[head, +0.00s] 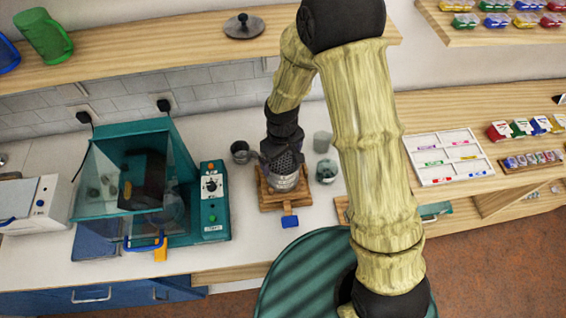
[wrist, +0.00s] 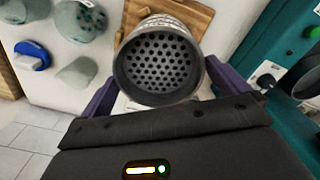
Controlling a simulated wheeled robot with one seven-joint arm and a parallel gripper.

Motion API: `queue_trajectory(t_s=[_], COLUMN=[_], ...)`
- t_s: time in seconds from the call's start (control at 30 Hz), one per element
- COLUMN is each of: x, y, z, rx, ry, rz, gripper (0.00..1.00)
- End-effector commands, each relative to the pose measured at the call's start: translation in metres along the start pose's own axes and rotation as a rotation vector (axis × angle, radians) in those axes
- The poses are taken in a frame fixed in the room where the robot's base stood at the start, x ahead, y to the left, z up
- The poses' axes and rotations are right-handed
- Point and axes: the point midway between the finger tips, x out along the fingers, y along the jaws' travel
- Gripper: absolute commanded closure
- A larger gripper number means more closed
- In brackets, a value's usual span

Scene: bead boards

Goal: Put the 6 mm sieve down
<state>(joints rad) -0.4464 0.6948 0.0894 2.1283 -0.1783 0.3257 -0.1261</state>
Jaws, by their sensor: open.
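The sieve, a grey metal cup with a perforated round bottom, shows in the wrist view (wrist: 160,68) and in the head view (head: 287,164). In the head view it is over the wooden board (head: 268,204) on the white counter; I cannot tell how firmly it rests there. My gripper (head: 277,155) is close against it from above. In the wrist view its two purple fingers (wrist: 166,94) stand apart on either side of the sieve, with small gaps visible. The 6 mm marking is not readable.
A grey cup (head: 241,152) stands left of the board, a pale cup (head: 322,141) and a greenish jar (head: 326,171) to its right. A teal machine with a clear hood (head: 120,180) and control box (head: 212,200) stand left. A shelf (head: 160,55) runs above.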

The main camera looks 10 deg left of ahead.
Motion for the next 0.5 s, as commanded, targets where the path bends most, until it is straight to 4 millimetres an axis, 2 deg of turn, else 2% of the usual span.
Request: queue_trajectory(t_s=[0.1, 0.27, 0.3, 0.37, 0.5], x=[-0.0002, -0.0003, -0.0003, -0.0004, -0.0005], y=[0.0001, 0.0001, 0.0001, 0.0001, 0.0001], z=[-0.0001, -0.0001, -0.0001, -0.0002, -0.0002], rx=[0.000, 0.000, 0.000, 0.000, 0.000], ry=[0.000, 0.000, 0.000, 0.000, 0.001], rz=[0.000, 0.000, 0.000, 0.000, 0.000], gripper=[0.00, 0.29, 0.32, 0.36, 0.36])
